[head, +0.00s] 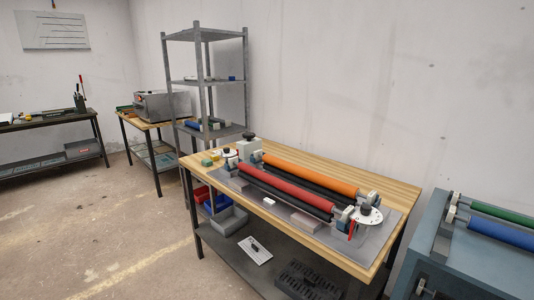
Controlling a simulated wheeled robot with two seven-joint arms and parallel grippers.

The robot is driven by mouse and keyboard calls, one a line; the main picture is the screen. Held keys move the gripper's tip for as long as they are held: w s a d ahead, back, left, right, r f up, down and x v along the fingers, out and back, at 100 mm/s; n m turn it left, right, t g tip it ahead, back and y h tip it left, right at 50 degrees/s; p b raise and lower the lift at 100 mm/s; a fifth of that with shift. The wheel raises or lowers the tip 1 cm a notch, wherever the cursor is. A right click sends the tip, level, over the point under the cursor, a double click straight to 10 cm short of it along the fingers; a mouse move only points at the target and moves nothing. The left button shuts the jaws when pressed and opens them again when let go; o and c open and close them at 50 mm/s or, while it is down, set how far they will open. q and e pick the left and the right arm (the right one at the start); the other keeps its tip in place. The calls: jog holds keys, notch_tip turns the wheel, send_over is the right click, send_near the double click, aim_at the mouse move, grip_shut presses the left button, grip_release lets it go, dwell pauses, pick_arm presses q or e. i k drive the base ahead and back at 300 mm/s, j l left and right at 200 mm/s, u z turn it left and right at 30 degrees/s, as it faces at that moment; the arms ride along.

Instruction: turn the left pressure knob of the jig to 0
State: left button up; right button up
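The jig, with a red roller (285,186) and an orange roller (310,174) over dark rollers, lies on a grey plate (393,222) on a wooden-topped table (215,146). At its left end is a white round dial (231,156) with a small dark knob, seemingly the left pressure knob; its setting is too small to read. At its right end is a larger white dial (372,217) with a black knob and a red part below it. Neither of my grippers is in view.
A grey shelf rack (206,80) stands behind the table's left end. A blue-grey machine with green (502,220) and blue (500,233) rollers stands close at the right. Floor at left front is clear.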

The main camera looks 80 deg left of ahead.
aim_at(226, 152)
jog(key=u, duration=2.95)
